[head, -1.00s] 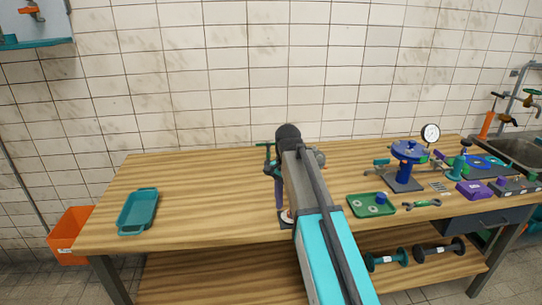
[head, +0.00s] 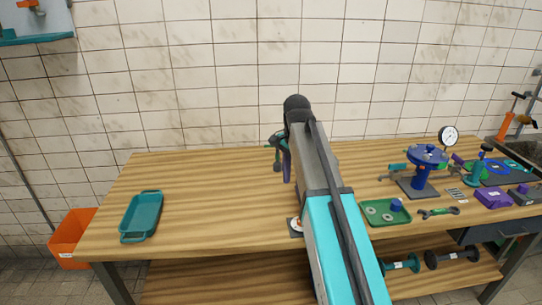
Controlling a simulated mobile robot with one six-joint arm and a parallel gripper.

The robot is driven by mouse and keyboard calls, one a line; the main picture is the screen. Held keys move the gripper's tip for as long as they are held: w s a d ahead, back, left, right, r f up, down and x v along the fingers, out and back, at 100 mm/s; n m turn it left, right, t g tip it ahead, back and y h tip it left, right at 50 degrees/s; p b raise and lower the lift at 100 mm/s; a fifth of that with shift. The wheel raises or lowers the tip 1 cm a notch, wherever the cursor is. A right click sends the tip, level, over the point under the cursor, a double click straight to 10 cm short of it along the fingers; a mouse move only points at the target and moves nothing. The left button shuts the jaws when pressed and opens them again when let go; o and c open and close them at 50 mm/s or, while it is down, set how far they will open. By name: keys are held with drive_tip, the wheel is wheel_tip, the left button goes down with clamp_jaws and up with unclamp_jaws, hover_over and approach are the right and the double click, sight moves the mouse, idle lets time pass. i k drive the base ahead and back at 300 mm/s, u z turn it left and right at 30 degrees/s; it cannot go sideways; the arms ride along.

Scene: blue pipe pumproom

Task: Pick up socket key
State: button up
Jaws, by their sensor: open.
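My own grey and cyan arm reaches over the middle of the bench in the head view. It hides what lies behind it, and I cannot make out my gripper's fingers. Just left of the arm's dark far joint, a teal and dark shape (head: 277,143) shows, with an upright purple bar (head: 287,166) beside it. Both are partly covered by the arm. I cannot tell for sure whether either is the socket key. A small dark plate with a pale round piece (head: 295,227) lies near the front edge, partly behind the arm.
The wooden bench (head: 200,190) is clear left of the arm, apart from a teal tray (head: 132,230). Right of it are a green tray (head: 374,219), a wrench (head: 438,212), a blue-topped stand (head: 426,160), a gauge (head: 448,135) and a purple block (head: 493,198). A tiled wall stands behind.

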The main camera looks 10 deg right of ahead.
sight(277, 164)
drive_tip(key=i, duration=1.2)
drive_tip(key=z, duration=0.05)
